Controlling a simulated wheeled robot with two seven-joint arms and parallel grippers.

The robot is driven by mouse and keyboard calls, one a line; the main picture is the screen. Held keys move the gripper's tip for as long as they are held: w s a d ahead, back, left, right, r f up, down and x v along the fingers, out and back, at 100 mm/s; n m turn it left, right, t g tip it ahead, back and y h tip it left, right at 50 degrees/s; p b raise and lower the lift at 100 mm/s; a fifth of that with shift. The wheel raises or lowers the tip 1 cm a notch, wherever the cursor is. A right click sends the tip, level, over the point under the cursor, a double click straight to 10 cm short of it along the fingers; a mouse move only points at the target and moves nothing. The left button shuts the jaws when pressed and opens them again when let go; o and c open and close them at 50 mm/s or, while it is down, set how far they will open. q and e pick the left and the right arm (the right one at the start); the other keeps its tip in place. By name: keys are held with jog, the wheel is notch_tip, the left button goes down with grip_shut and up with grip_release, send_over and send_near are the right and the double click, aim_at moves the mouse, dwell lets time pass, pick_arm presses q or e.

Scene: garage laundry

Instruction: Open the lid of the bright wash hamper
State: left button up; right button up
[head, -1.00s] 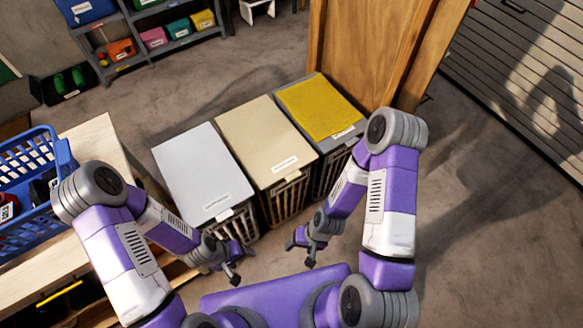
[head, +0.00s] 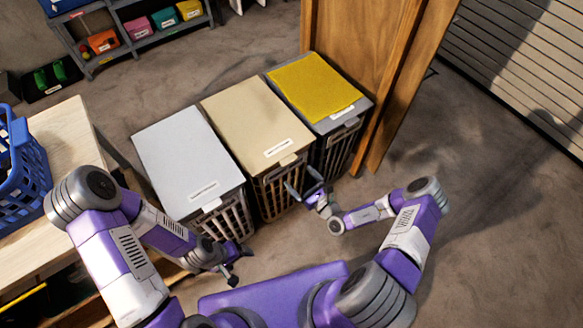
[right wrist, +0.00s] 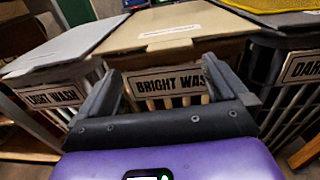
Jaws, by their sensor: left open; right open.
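The bright wash hamper has a beige lid (head: 243,115), closed flat, and stands in the middle of three hampers. Its front tab (head: 289,160) sticks out at the lid's front edge. In the right wrist view its "BRIGHT WASH" label (right wrist: 166,80) shows between my fingers, partly covered by the right one. My right gripper (head: 304,184) is open and empty, just in front of the hamper's front near the tab; I cannot tell whether it touches. It also shows in the right wrist view (right wrist: 160,85). My left gripper (head: 236,266) is open and empty, low before the light wash hamper.
The light wash hamper with a grey-white lid (head: 187,160) stands left, and the dark hamper with a yellow cloth-like top (head: 312,87) stands right. A wooden panel (head: 360,60) is behind. A table (head: 62,150) with a blue basket (head: 20,165) is left. Floor at right is clear.

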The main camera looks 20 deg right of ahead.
jog(key=d+b+x, duration=0.1)
jog(key=b+x, duration=0.1)
jog(key=x, duration=0.5)
jog(key=shift+w+f+m+h, duration=0.15)
jog(key=shift+w+m+h, duration=0.15)
jog(key=shift+w+h, duration=0.15)
jog(key=shift+d, duration=0.1)
